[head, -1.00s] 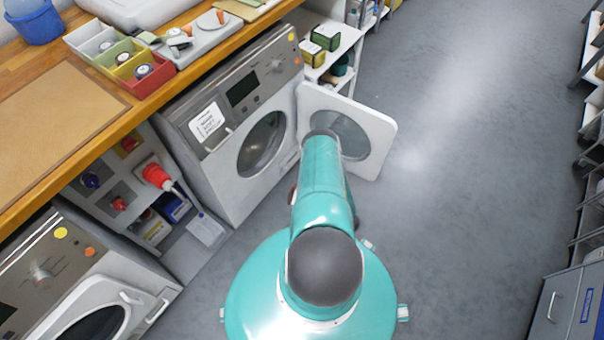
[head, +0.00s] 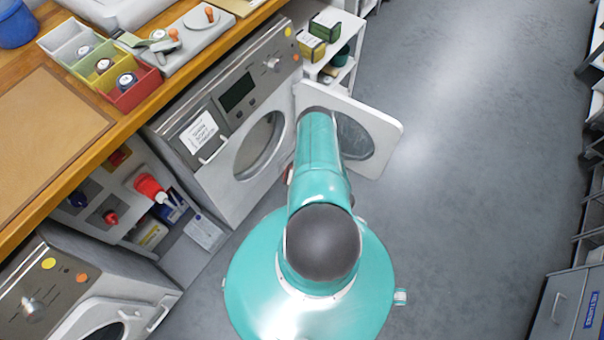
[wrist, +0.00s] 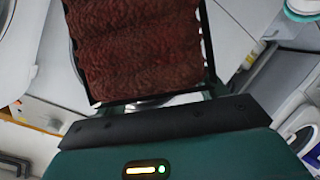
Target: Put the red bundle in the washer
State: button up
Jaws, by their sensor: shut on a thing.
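The red bundle (wrist: 138,50), dark red and ribbed like rolled towelling, fills the upper middle of the wrist view. My gripper (wrist: 138,20) is shut on it, with a dark finger along each side. The washer (head: 205,172) with its door swung open stands at the centre left of the head view, its round drum opening (head: 261,146) facing the aisle. The open washer door (head: 385,128) sticks out to the right. In the head view my arm reaches toward the gap between opening and door and hides my gripper and the bundle.
A second washer (head: 70,290) stands at the lower left. A wooden counter (head: 50,120) runs above, with coloured bins (head: 130,92). A red plug (head: 150,188) juts out between the washers. White shelves (head: 345,35) stand behind the door. The grey floor (head: 460,200) at right is clear.

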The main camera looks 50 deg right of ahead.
jog(key=w+a, duration=0.1)
jog(key=w, duration=3.3)
jog(key=shift+w, duration=0.4)
jog(key=shift+a, duration=0.1)
jog(key=o, duration=1.2)
jog(key=shift+o, duration=0.2)
jog(key=shift+s, duration=0.15)
jog(key=v, duration=1.3)
jog(key=shift+s+r, duration=0.2)
jog(key=shift+s, duration=0.1)
jog(key=shift+s, duration=0.1)
